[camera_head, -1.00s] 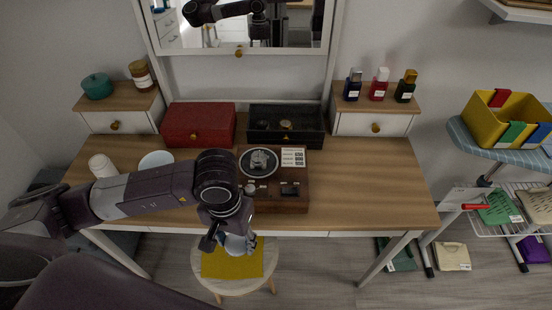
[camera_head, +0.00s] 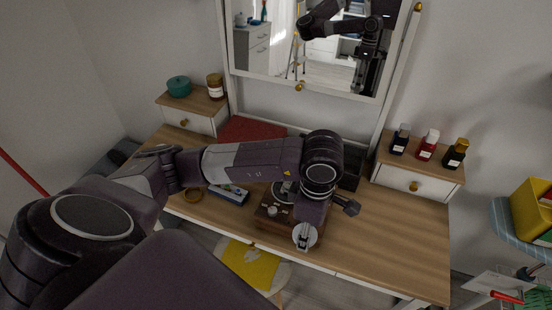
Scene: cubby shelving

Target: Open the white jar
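I cannot make out the white jar for certain. The left part of the table is largely hidden behind my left arm. My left gripper (camera_head: 325,218) hangs over the front of the brown wooden box (camera_head: 268,212), in the middle of the table (camera_head: 372,240). A round whitish piece with a dark centre (camera_head: 305,236) shows at its end. I cannot tell whether this is a held object or part of the gripper. A dark finger-like part sticks out to its right. My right gripper is not in view.
A red box (camera_head: 248,130) and a black box (camera_head: 352,165) stand at the table's back, below the mirror (camera_head: 330,55). A brown ring (camera_head: 193,195) and a blue-and-white box (camera_head: 229,193) lie left of the wooden box. Several bottles (camera_head: 428,145) stand on the right drawer unit (camera_head: 410,182). The table's right end is clear.

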